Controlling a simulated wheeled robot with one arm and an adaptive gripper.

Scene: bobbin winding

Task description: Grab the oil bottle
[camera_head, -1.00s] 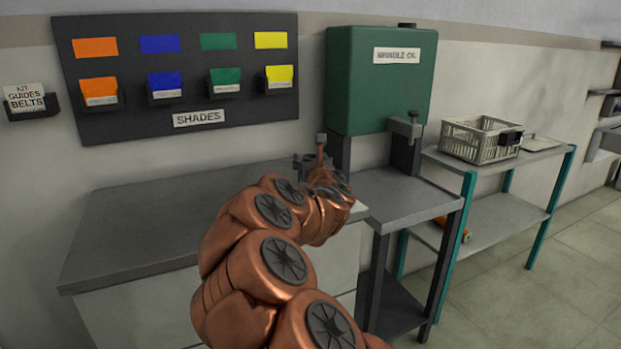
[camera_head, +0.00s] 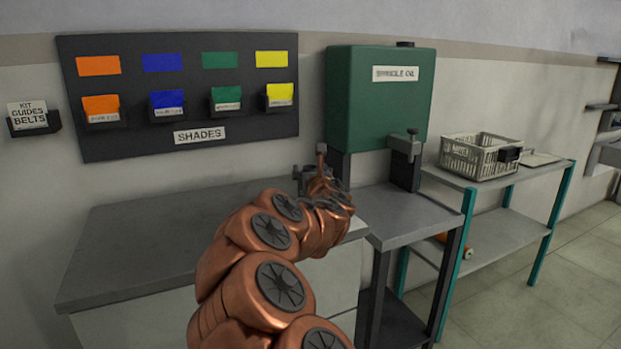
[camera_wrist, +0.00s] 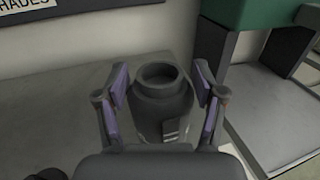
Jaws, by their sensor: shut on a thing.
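A dark grey bottle with a round open neck (camera_wrist: 162,98) stands upright between my gripper's fingers in the wrist view. I take it to be the oil bottle. Some pale stripes show on its lower right side. My gripper (camera_wrist: 162,84) is shut on the bottle, with one purple-grey pad on each side of its upper body. The bottle's lower part is hidden by the gripper's palm. In the head view my gripper (camera_head: 318,172) is over the right end of the grey counter (camera_head: 140,240), small and partly hidden by my arm. The bottle cannot be made out clearly there.
A green "Spindle Oil" tank (camera_head: 375,110) with a grey tap (camera_head: 405,145) stands over a grey stand (camera_head: 410,215) right of the counter. A teal-legged shelf (camera_head: 500,235) carries a basket (camera_head: 480,157). A shades board (camera_head: 240,145) hangs behind. The counter's left is clear.

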